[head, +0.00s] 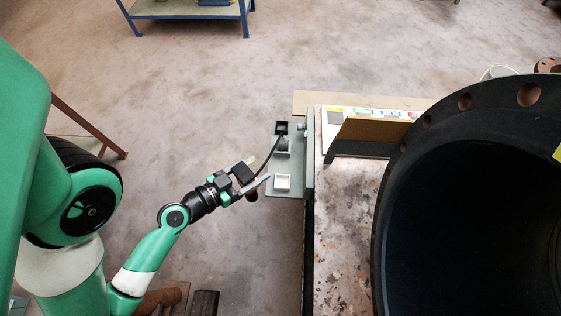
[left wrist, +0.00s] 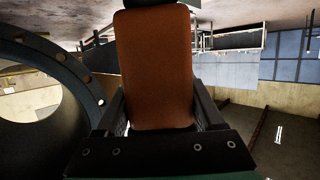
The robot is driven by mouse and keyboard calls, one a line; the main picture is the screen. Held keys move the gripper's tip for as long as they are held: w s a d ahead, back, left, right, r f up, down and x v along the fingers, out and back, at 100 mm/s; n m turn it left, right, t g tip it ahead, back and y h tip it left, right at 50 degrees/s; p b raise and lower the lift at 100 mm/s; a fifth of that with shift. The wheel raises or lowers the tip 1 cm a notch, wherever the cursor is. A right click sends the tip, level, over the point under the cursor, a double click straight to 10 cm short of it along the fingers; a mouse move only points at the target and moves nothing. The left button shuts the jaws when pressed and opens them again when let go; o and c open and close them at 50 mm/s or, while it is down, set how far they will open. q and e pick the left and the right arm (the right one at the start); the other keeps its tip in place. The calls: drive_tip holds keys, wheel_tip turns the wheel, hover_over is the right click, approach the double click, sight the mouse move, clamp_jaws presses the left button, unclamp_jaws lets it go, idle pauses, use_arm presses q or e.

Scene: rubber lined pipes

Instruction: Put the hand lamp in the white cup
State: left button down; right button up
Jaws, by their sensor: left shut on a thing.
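My left gripper (head: 261,169) is shut on the hand lamp, which fills the space between its fingers in the left wrist view. There the lamp (left wrist: 155,70) shows a broad orange-brown body with a black part at its top. In the head view the lamp is mostly hidden by the gripper, and a thin dark curved strip runs from the fingers up toward the small holders. The gripper is apart from the cup. My right gripper is not in view.
A black square cup (head: 282,128) and a grey cup (head: 283,147) stand farther back on the grey shelf (head: 298,165). A stained table (head: 342,230) and a large black flanged pipe (head: 450,190) lie to the right.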

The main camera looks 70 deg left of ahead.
use_arm(q)
drive_tip(key=w+a+f, duration=0.6)
drive_tip(key=w+f, duration=0.3)
drive_tip(key=w, duration=0.3)
drive_tip(key=f+b, duration=0.2)
drive_tip(key=f, duration=0.2)
drive_tip(key=shift+w+a+b, duration=0.3)
drive_tip(key=shift+b, duration=0.1)
drive_tip(key=shift+c, duration=2.3)
unclamp_jaws()
drive_tip(key=shift+f, duration=0.15)
drive_tip(key=o, duration=0.5)
drive_tip(key=shift+c, duration=0.2)
